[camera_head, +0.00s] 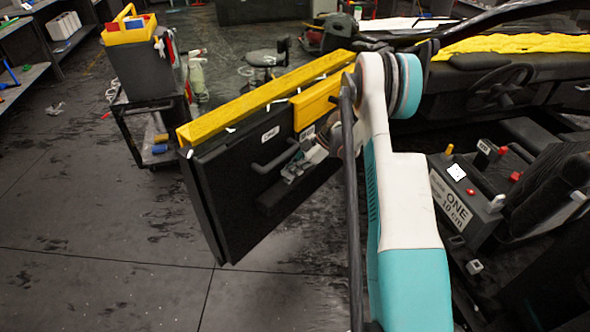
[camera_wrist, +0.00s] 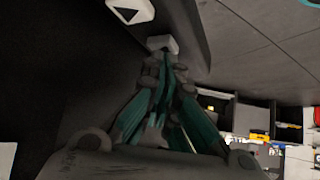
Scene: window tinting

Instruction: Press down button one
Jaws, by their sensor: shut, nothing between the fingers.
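My gripper (camera_head: 303,160) is shut and empty beside the inner side of the dark open car door (camera_head: 225,205). In the wrist view my gripper's closed fingertips (camera_wrist: 165,58) are at a small light grey button (camera_wrist: 162,43) on a dark armrest-like part. Whether they touch it I cannot tell. A second white button with a black triangle (camera_wrist: 130,10) lies further up. Which one is button one cannot be read. A white label (camera_head: 270,134) on the door is too small to read. A box with a label reading "ONE" (camera_head: 455,205) stands inside the car at the right.
Yellow material (camera_head: 265,97) covers the door's top edge. A dark door handle (camera_head: 273,160) is close to my gripper. A cart with a bin (camera_head: 140,70) stands behind the door. The steering wheel (camera_head: 500,88) is at the upper right. The floor at left is mostly clear.

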